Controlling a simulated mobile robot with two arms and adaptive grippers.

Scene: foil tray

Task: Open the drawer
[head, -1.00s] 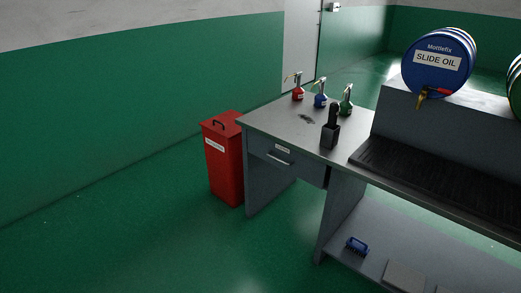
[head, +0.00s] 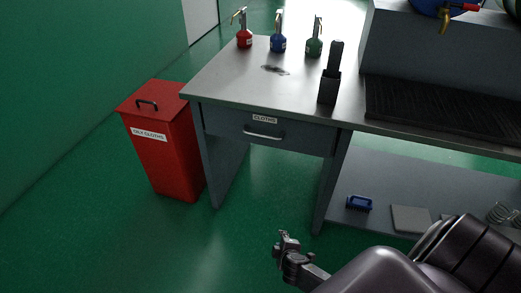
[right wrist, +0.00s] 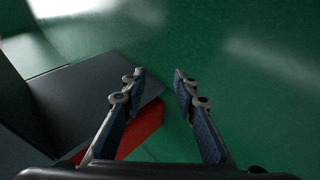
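The grey drawer (head: 290,138) is under the left part of the workbench top, with a CLOTHS label (head: 265,119) and a silver bar handle (head: 263,134) on its front. It looks shut. My right gripper (head: 284,238) is low in the head view, in front of and below the drawer, apart from the handle. In the right wrist view my right gripper (right wrist: 160,76) has its two fingers spread with nothing between them. The handle does not show clearly in that view. My left gripper is not in view.
A red OILY CLOTHS bin (head: 165,160) stands left of the bench (head: 225,75). Oil cans and a black holder (head: 329,88) stand on top. A blue brush (head: 359,203) and a grey pad (head: 411,219) lie on the lower shelf. The green floor before the drawer is free.

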